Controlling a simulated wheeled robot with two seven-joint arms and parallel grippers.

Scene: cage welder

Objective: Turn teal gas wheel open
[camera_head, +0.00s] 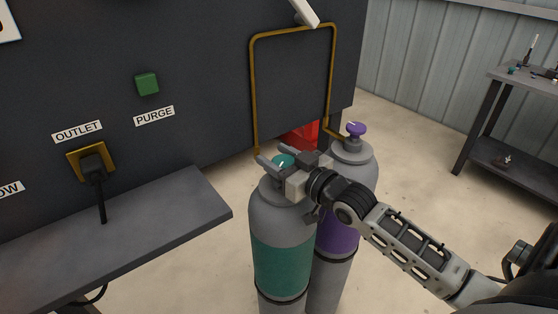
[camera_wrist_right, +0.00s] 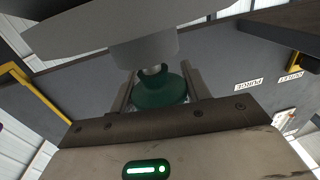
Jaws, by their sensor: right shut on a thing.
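The teal gas wheel (camera_head: 284,161) sits on top of the teal-banded gas cylinder (camera_head: 281,262). My right gripper (camera_head: 278,162) reaches in from the right at the top of this cylinder, with its fingers on either side of the wheel. In the right wrist view the teal wheel (camera_wrist_right: 160,92) lies between the two fingers (camera_wrist_right: 158,90), and the gripper is shut on it. The gripper hides part of the wheel and valve in the head view. My left gripper is not in view.
A purple-banded cylinder (camera_head: 339,235) with a purple wheel (camera_head: 356,129) stands close behind to the right. A grey shelf (camera_head: 150,225) juts from the dark machine panel (camera_head: 205,75) at left. A yellow pipe (camera_head: 252,90) runs down behind the cylinders. A workbench (camera_head: 515,95) stands far right.

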